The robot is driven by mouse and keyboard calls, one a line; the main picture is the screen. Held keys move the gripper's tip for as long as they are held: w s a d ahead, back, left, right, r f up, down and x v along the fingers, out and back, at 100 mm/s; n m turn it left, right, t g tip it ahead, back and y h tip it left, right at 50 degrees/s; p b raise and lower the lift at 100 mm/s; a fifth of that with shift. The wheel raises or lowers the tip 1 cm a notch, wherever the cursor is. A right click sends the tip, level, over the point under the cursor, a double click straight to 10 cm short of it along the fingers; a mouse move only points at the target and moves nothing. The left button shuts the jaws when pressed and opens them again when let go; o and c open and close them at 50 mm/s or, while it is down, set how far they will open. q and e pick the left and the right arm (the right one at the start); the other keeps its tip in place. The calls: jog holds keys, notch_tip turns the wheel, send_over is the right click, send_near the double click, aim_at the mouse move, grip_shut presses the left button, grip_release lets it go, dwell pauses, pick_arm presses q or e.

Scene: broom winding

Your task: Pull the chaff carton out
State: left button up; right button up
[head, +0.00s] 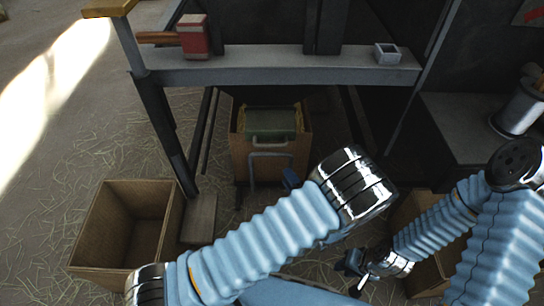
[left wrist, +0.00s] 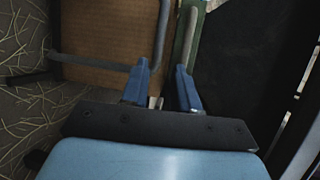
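The chaff carton (head: 242,162) is a brown box under the machine's grey beam, with a green piece (head: 270,121) at its top. A grey bent bar (head: 268,155) stands at its front face. My left gripper (head: 290,179) is mostly hidden behind my forearm; one blue finger shows just right of the bar. In the left wrist view the two blue fingers (left wrist: 162,88) are apart, close to the carton (left wrist: 108,38) and the grey bar (left wrist: 161,32). I cannot tell whether they touch the bar. My right gripper (head: 352,268) is low at the right, its finger opening unclear.
An empty open carton (head: 92,240) stands on the straw-strewn floor at left. Another carton (head: 426,274) is partly hidden behind my right arm. The beam (head: 290,64) carries a red box (head: 196,42) and a small grey tray (head: 387,54). Machine legs (head: 166,135) flank the carton.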

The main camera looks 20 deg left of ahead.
aim_at(273, 156)
pick_arm(q)
jog(key=b+x, duration=0.1)
jog(key=x, duration=1.2)
jog(key=shift+w+a, duration=0.15)
jog(key=shift+a, duration=0.05)
grip_shut()
